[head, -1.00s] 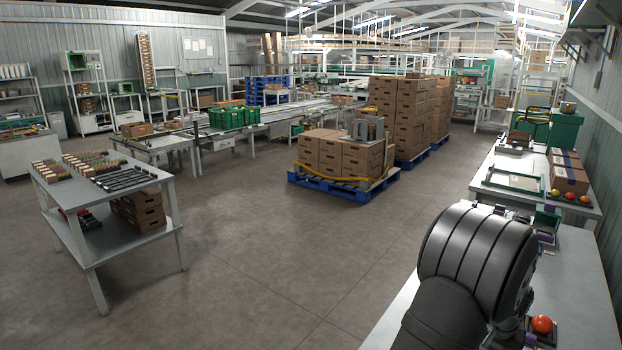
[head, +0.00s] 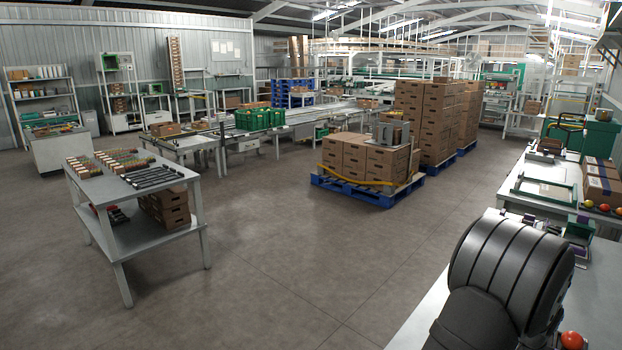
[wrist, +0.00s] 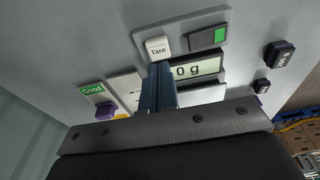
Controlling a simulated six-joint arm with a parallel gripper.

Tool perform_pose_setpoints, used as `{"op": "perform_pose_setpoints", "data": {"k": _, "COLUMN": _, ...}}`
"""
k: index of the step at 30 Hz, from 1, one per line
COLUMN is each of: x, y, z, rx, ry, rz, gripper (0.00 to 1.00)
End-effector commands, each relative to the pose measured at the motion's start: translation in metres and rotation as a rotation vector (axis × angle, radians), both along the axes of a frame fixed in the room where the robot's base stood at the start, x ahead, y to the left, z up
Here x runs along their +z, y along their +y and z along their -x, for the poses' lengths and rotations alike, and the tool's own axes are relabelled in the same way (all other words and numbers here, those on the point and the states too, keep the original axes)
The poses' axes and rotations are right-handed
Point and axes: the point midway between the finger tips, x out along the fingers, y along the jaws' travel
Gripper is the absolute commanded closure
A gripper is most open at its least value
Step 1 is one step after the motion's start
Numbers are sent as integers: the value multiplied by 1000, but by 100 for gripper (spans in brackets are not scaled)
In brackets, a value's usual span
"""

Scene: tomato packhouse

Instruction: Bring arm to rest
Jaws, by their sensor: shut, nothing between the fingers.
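My gripper (wrist: 160,88) shows in the wrist view, its two dark blue-grey fingers closed together with nothing between them. In the head view, a dark, rounded link of my arm fills the lower right over the bench, and my gripper is hidden.
In the wrist view, a green "Good" label (wrist: 93,89) and purple button (wrist: 106,110) sit left. In the head view, the grey bench (head: 408,318) is at lower right with a red tomato (head: 572,340). A two-tier table (head: 130,236) stands left. Floor between is clear.

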Motion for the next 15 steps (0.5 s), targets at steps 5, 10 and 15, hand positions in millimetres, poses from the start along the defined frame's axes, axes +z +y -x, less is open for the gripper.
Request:
{"op": "perform_pose_setpoints", "data": {"k": 5, "x": -23, "y": 1, "z": 0, "rx": 0, "ry": 1, "rz": -2, "gripper": 100}}
{"op": "perform_pose_setpoints", "data": {"k": 10, "x": -31, "y": 0, "z": 0, "rx": 0, "ry": 0, "rz": 0, "gripper": 100}}
{"op": "perform_pose_setpoints", "data": {"k": 15, "x": -31, "y": 0, "z": 0, "rx": 0, "ry": 0, "rz": 0, "gripper": 100}}
